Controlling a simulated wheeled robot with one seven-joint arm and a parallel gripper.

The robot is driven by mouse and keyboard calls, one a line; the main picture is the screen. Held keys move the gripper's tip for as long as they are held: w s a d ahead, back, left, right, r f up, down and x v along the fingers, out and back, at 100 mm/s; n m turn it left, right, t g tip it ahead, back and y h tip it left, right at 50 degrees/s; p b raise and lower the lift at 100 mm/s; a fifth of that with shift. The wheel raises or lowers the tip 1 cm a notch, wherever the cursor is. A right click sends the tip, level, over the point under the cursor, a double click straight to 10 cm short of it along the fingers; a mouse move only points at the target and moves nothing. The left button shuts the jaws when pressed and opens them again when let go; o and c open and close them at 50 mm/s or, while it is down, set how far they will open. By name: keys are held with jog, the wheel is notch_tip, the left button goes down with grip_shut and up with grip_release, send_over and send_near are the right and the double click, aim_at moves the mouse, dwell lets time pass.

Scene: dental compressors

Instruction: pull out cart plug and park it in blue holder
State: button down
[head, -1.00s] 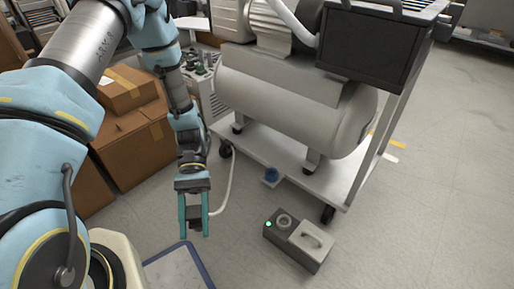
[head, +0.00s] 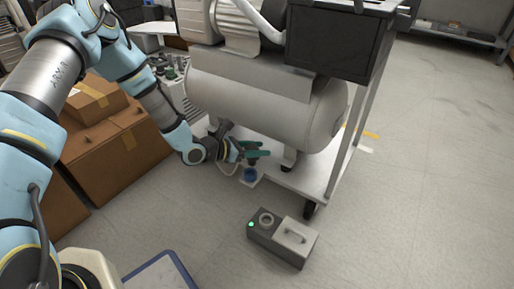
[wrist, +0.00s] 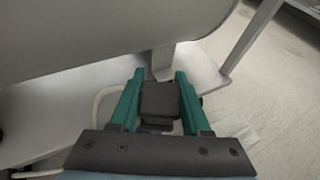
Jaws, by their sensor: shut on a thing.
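My gripper (head: 258,149) is shut on the dark, blocky cart plug (wrist: 160,103), which sits between its green fingers in the wrist view. In the head view the gripper lies nearly level at the cart's lower deck, just above and behind the blue holder (head: 250,175). The holder is a small blue cup on a pale plate at the cart's near edge. The plug is mostly hidden in the head view. Its pale cable (head: 228,169) loops below the gripper. The grey outlet box (head: 283,238) with a green light stands on the floor, its round socket empty.
The cart (head: 325,170) carries a large grey tank (head: 265,105) close above my gripper. A cart post (head: 345,145) stands to the right. Cardboard boxes (head: 105,150) are stacked at left. The floor at right is clear.

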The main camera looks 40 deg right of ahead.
aim_at(257, 160)
jog(key=shift+w+d+f+n+t, duration=0.25)
jog(key=shift+w+f+n+t, duration=0.15)
jog(key=shift+w+n+t, duration=0.15)
notch_tip(257, 160, down, 5)
jog(key=b, duration=0.5)
jog(key=shift+f, duration=0.3)
jog(key=shift+a+p, duration=0.1)
jog(key=shift+p, duration=0.45)
dwell(0.6)
jog(key=shift+f+b, duration=0.35)
jog(key=shift+f, duration=0.25)
dwell(0.4)
jog(key=c, duration=0.7)
grip_release()
jog(key=shift+o, duration=0.2)
jog(key=shift+w, duration=0.1)
